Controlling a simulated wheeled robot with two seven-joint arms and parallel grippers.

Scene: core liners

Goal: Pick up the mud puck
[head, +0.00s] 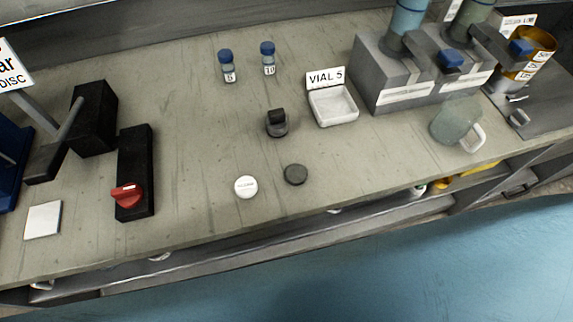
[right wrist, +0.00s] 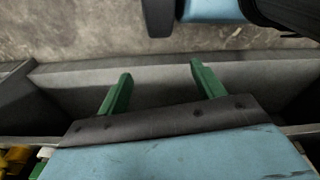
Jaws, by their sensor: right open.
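A dark grey round puck (head: 295,174) lies flat on the bench near its front edge, and I take it for the mud puck. A white round piece (head: 245,187) with small print lies just left of it, apart from it. My right gripper (right wrist: 161,69) shows in the right wrist view with its two green fingers spread and nothing between them. It faces a grey ledge, and no puck shows in that view. Neither gripper shows in the head view.
A dark knobbed piece (head: 277,126) and a white tray (head: 334,107) by a VIAL 5 sign stand behind the puck. Two blue-capped vials (head: 227,66) stand farther back. A clear jug (head: 457,123) is at right, a red-knobbed black block (head: 135,172) at left. Bench around the puck is clear.

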